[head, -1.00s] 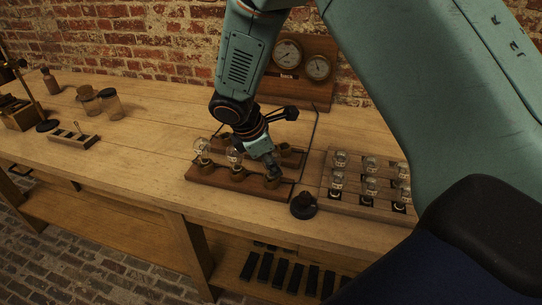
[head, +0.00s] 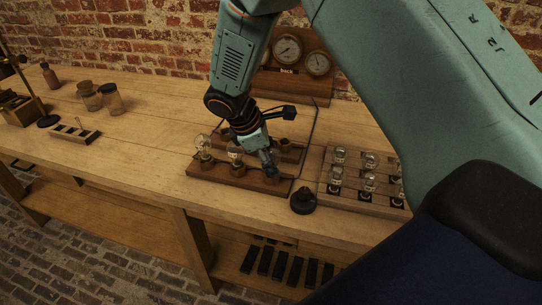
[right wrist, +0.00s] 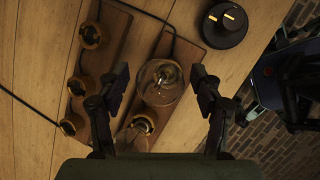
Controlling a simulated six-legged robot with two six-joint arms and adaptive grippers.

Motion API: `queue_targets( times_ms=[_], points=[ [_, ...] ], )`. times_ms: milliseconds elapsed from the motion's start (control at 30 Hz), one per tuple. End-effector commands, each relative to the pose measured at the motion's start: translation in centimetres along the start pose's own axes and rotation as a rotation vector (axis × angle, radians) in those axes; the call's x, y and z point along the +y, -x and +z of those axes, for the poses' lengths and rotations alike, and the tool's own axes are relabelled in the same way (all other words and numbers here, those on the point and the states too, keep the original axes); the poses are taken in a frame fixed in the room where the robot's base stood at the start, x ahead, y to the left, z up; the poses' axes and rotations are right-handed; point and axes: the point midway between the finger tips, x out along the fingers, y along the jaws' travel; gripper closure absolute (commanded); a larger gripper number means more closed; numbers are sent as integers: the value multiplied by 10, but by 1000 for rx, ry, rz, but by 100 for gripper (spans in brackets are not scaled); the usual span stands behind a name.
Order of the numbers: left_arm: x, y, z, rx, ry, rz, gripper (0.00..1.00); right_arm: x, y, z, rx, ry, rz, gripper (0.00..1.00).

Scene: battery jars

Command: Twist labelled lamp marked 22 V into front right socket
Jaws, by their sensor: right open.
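In the right wrist view, a clear glass lamp (right wrist: 160,82) stands at the front right socket, between the fingers of my right gripper (right wrist: 160,76). The fingers are apart, with a gap to the glass on each side. How deep the lamp sits and its marking cannot be read. Two other lamps stand in the front row, at the left (head: 204,146) and the middle (head: 235,154). My left gripper is not in view.
A black knob (head: 303,201) stands just right of the board. A wooden rack (head: 325,187) with several lamps is farther right. The back socket board (right wrist: 88,62) shows empty sockets and a black cable. Jars (head: 111,99) and gauges (head: 318,63) stand well away.

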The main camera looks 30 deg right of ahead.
Motion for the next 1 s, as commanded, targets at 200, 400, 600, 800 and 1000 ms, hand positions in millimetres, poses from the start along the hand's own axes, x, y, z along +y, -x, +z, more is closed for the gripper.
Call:
queue_targets(
  times_ms=[200,400,600,800,1000],
  points=[
    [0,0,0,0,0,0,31,0,0,0,0,0,1,33],
    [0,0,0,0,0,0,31,2,16,0,1,0,6,33],
    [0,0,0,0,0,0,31,2,57,0,1,-1,7,33],
    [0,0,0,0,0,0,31,1,94,0,0,0,5,33],
    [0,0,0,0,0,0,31,0,116,0,1,-1,3,33]
  ],
)
